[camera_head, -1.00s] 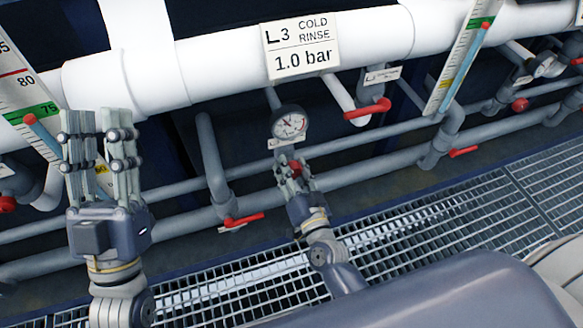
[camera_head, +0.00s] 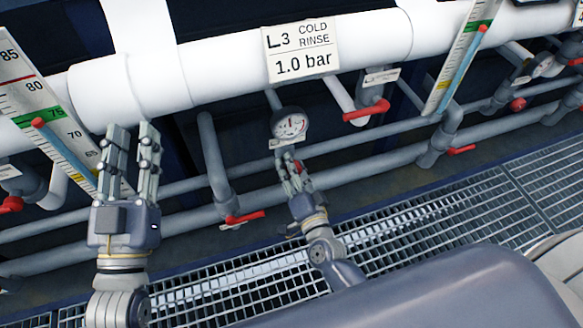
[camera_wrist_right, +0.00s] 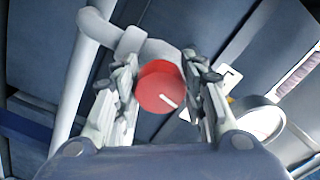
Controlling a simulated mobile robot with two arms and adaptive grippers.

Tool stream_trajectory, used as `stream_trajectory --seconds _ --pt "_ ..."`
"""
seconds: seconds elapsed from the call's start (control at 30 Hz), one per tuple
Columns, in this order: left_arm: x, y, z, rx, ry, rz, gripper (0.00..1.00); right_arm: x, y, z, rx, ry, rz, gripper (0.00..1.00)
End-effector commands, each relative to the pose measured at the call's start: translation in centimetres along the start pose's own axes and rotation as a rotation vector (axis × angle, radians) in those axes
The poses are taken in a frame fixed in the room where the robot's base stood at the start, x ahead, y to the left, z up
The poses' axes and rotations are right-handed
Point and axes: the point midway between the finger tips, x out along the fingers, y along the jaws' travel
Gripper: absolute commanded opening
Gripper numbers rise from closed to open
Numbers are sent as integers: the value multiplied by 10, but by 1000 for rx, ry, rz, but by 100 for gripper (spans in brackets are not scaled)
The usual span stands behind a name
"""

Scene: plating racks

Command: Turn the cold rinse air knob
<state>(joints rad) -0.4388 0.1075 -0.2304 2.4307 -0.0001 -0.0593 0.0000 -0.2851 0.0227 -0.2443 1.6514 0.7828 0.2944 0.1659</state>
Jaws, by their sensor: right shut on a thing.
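The red cold rinse air knob (camera_wrist_right: 160,88) is round with a white line pointing to the lower right in the right wrist view. It shows small between my right fingers in the head view (camera_head: 298,166). My right gripper (camera_wrist_right: 165,85) is shut on the knob, one finger group on each side; in the head view the gripper (camera_head: 293,172) is just below the gauge. The gauge (camera_head: 290,124) has a white dial, its needle too small to read surely. The sign (camera_head: 301,50) above reads "L3 COLD RINSE 1.0 bar". My left gripper (camera_head: 133,162) is open and empty, fingers up.
A thick white pipe (camera_head: 230,75) runs across above. Red valve levers sit at the right (camera_head: 367,110) and lower left (camera_head: 245,217) of my right gripper. A thermometer scale (camera_head: 45,110) stands behind my left gripper. Grating (camera_head: 440,225) covers the floor.

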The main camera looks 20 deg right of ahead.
Motion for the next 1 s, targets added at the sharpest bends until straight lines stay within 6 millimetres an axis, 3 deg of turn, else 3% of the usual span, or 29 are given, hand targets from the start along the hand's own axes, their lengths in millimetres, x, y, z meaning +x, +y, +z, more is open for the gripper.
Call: stream_trajectory --seconds 0.2,0.23,0.3,0.33,0.73,1.0 --pt "0 0 0 0 0 0 32 0 0 -1 -1 1 0 14" --pt "0 0 0 0 0 0 32 0 0 -1 -1 1 0 40" --pt "0 0 0 0 0 0 32 0 0 -1 -1 1 0 56" --pt "0 0 0 0 0 0 32 0 0 -1 -1 1 0 59" --pt "0 0 -1 0 3 1 32 -4 1 0 -2 -1 1 59" --pt "0 0 -1 0 2 0 32 -46 2 1 -3 -4 3 59"
